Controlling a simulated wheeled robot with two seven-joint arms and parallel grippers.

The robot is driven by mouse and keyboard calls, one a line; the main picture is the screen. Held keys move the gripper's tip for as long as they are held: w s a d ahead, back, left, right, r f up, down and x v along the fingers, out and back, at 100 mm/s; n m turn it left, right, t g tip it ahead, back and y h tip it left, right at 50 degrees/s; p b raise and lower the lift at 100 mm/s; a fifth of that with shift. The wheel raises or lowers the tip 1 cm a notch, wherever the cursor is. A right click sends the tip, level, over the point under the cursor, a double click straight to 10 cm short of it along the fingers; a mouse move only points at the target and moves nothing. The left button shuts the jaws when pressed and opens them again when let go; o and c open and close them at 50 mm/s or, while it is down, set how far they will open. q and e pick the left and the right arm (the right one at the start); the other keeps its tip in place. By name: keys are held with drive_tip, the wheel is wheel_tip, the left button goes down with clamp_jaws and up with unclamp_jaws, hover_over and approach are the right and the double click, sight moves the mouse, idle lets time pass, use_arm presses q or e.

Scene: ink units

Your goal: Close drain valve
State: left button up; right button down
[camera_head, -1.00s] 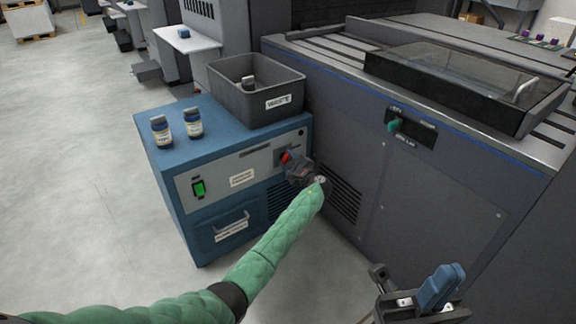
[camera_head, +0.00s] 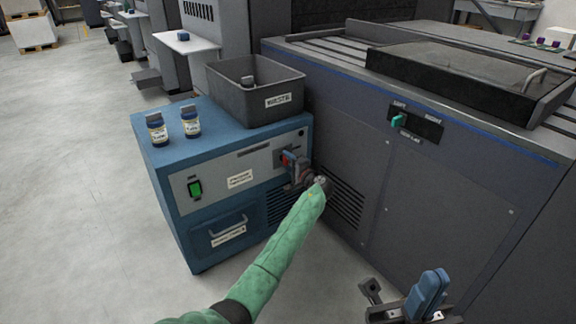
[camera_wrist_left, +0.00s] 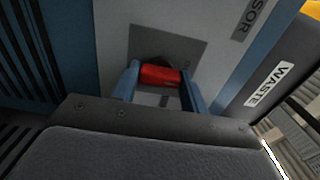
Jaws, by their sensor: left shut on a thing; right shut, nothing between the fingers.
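The drain valve's red handle (camera_head: 286,158) sits on a dark plate on the front panel of the blue cabinet (camera_head: 215,215), near its right end. My left gripper (camera_head: 290,163) is shut on it. In the left wrist view, the red handle (camera_wrist_left: 160,76) lies crosswise between the two blue fingers of my left gripper (camera_wrist_left: 158,86), in front of the grey plate (camera_wrist_left: 190,48). The head view shows little of the handle behind the gripper. My right gripper (camera_head: 433,280) is shut and empty at the bottom right, away from the cabinet.
A green lit switch (camera_head: 195,188) is at the panel's left. The large dark machine (camera_head: 400,190), with a green selector knob (camera_head: 399,121), stands close on the right.

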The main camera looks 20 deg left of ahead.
use_arm(q)
drive_tip(key=shift+f, duration=0.15)
idle(0.3)
drive_tip(key=o, duration=1)
drive_tip(key=shift+s+d, duration=0.35)
drive_tip(key=shift+d, duration=0.15)
drive_tip(key=p+v, duration=0.2)
drive_tip(key=v, duration=0.4)
drive_tip(key=shift+s+d, duration=0.2)
drive_tip(key=shift+s, duration=0.05)
